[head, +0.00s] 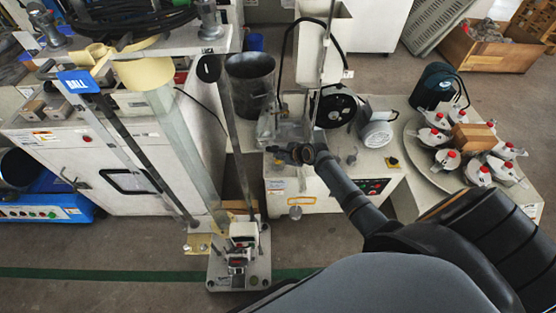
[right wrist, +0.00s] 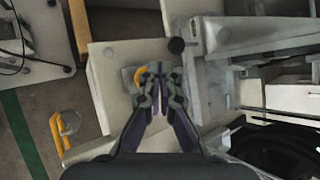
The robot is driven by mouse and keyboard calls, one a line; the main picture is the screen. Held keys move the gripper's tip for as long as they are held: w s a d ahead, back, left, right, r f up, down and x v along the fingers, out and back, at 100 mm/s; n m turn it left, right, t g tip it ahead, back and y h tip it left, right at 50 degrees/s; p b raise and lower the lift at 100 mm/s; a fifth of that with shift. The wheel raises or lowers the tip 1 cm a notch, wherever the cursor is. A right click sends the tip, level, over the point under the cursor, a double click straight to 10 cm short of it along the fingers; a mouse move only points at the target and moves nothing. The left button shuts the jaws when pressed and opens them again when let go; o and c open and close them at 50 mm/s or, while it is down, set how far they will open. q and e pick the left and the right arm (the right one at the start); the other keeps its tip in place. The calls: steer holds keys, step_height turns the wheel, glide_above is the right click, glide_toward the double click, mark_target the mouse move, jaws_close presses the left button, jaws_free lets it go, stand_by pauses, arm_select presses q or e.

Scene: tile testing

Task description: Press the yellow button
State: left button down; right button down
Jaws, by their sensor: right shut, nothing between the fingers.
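My right gripper (head: 280,149) reaches in from the right over the white machine (head: 302,180) in the head view. In the right wrist view its fingers (right wrist: 157,70) are shut and empty, pointing at a white top surface. A round yellow piece, seemingly the yellow button (right wrist: 140,77), shows just left of the fingertips, partly covered by them. I cannot tell whether the fingers touch it. My left gripper is not in view.
A black wheel (head: 336,108) and a grey motor (head: 376,135) stand on the machine behind my gripper. A round tray (head: 425,165) with several red-capped bottles is at the right. A tall metal stand (head: 262,273) stands at the front left.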

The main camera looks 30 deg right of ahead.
mark_target(280, 161)
stand_by(0.3)
steer(key=shift+f, duration=0.35)
steer(key=shift+f, duration=0.65)
stand_by(0.8)
steer(key=shift+r+p, duration=1.05)
steer(key=shift+p, duration=0.2)
step_height(280, 161, up, 5)
steer(key=p, duration=0.6)
steer(key=shift+r, duration=0.1)
